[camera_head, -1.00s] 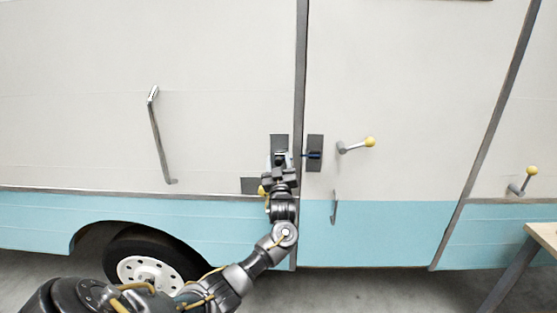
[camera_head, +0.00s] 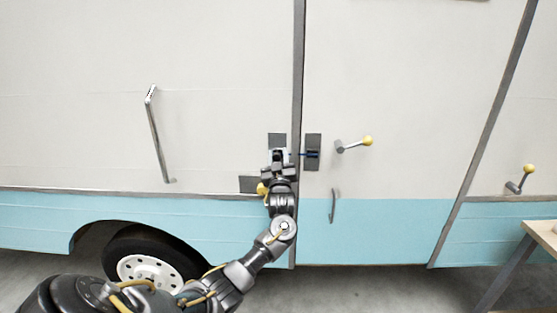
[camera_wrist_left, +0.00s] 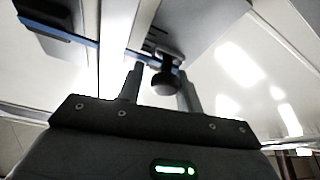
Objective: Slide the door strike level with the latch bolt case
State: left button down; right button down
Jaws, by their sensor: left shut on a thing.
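The latch bolt case (camera_head: 313,145) is a dark upright plate with a blue mark, just right of the grey door seam. A dark plate (camera_head: 277,140) lies left of the seam; my left gripper (camera_head: 278,157) covers the area below it, hiding most of the door strike. In the left wrist view, my left gripper (camera_wrist_left: 160,88) is shut on a dark round knob (camera_wrist_left: 166,85) on the strike. A blue strip by the knob (camera_wrist_left: 145,59) and a blue strip on the case side (camera_wrist_left: 58,32) look nearly in line. My right gripper is not in view.
A long chrome handle (camera_head: 158,135) is on the left panel, and a small handle (camera_head: 334,206) is low on the door. A wooden table (camera_head: 541,235) stands at far right.

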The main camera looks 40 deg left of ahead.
pick_arm(q)
jog(key=c, duration=1.3)
grip_release()
jog(key=shift+s+a, duration=0.15)
jog(key=shift+a, duration=0.1)
jog(key=shift+o, duration=0.8)
jog(key=shift+s+a, duration=0.1)
jog(key=shift+a, duration=0.05)
jog(key=shift+d, duration=0.2)
jog(key=shift+s+d+f+b, duration=0.2)
jog(key=shift+d+f+b, duration=0.1)
jog(key=shift+d, duration=0.05)
jog(key=b+v, duration=0.2)
jog(key=v, duration=0.7)
jog(key=shift+s+d+b, duration=0.25)
jog(key=shift+s+b, duration=0.05)
